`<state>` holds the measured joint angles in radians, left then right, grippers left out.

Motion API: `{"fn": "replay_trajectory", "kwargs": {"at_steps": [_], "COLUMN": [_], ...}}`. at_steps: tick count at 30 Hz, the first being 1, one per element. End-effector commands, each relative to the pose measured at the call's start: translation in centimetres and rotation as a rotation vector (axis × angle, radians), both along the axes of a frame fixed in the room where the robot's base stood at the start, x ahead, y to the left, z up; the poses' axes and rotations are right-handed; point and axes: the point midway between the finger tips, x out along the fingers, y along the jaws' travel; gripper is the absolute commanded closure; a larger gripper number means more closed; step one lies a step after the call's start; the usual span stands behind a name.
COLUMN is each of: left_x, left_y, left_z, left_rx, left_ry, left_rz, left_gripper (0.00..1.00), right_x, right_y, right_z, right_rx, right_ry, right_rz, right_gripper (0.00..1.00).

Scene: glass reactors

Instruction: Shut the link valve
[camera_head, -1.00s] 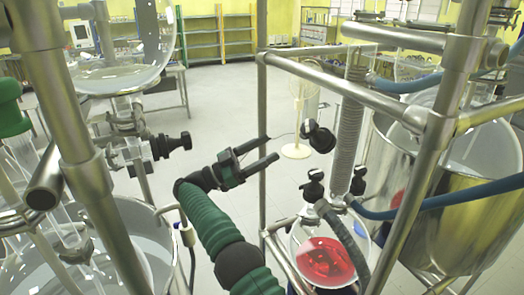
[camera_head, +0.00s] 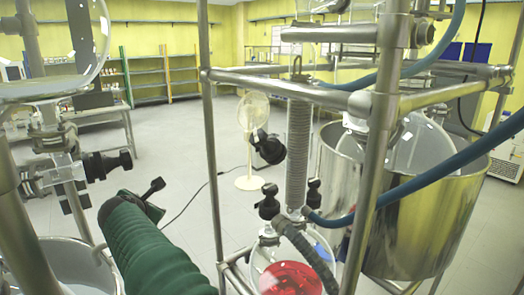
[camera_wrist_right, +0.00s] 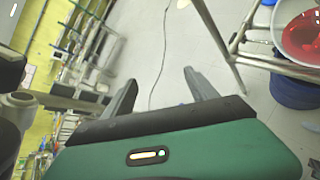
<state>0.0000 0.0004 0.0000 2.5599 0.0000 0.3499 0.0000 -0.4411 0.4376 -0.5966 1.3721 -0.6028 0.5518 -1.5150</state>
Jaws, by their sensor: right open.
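Several black valve knobs show in the head view, and I cannot tell which is the link valve. One black valve (camera_head: 107,165) sits at the left, below a glass vessel. A black round knob (camera_head: 268,147) is beside the coiled glass column, and two smaller black knobs (camera_head: 268,201) (camera_head: 313,191) sit above the flask with red liquid (camera_head: 290,278). My right gripper (camera_head: 152,190) is just right of the left valve in the picture, mostly hidden behind its green arm. In the right wrist view the gripper (camera_wrist_right: 160,80) is open and empty. My left gripper is not in view.
A metal frame post (camera_head: 215,170) and a rail (camera_head: 285,88) stand right of the arm. A blue hose (camera_head: 425,185) crosses a large metal vessel (camera_head: 415,235). A pale fan (camera_head: 250,125) stands on the floor behind. Open floor lies between the left valve and the frame.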

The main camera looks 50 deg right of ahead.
Motion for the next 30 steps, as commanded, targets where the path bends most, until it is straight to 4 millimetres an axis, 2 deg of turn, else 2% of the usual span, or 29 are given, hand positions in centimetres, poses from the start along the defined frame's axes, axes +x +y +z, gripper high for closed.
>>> {"fn": "replay_trajectory", "kwargs": {"at_steps": [1,2,3,4,6,9,13,17,30], "left_x": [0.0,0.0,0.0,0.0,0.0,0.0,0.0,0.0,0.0], "left_y": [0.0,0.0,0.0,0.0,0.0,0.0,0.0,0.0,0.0], "left_z": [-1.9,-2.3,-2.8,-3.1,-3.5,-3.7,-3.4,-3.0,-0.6], "left_rx": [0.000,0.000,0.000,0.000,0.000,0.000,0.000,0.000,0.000], "left_ry": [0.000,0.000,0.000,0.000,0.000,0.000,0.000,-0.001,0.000], "left_rz": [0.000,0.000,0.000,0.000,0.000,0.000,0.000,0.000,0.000], "left_gripper": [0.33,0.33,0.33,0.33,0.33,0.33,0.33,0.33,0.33], "right_x": [-3.2,-5.4,-8.4,-10.4,-14.5,-17.9,-18.8,-18.6,-17.4], "right_y": [-3.0,-4.9,-7.1,-8.4,-10.1,-10.9,-11.8,-14.2,-25.3], "right_z": [1.6,3.4,6.2,8.2,12.2,15.6,16.7,16.8,16.8], "right_rx": [-0.224,-0.354,-0.506,-0.599,-0.749,-0.853,-0.881,-0.880,-0.877], "right_ry": [0.119,0.197,0.290,0.349,0.456,0.538,0.566,0.566,0.565], "right_rz": [-0.061,-0.116,-0.197,-0.259,-0.386,-0.503,-0.541,-0.541,-0.539], "right_gripper": [0.33,0.33,0.33,0.33,0.33,0.33,0.33,0.33,0.33]}}
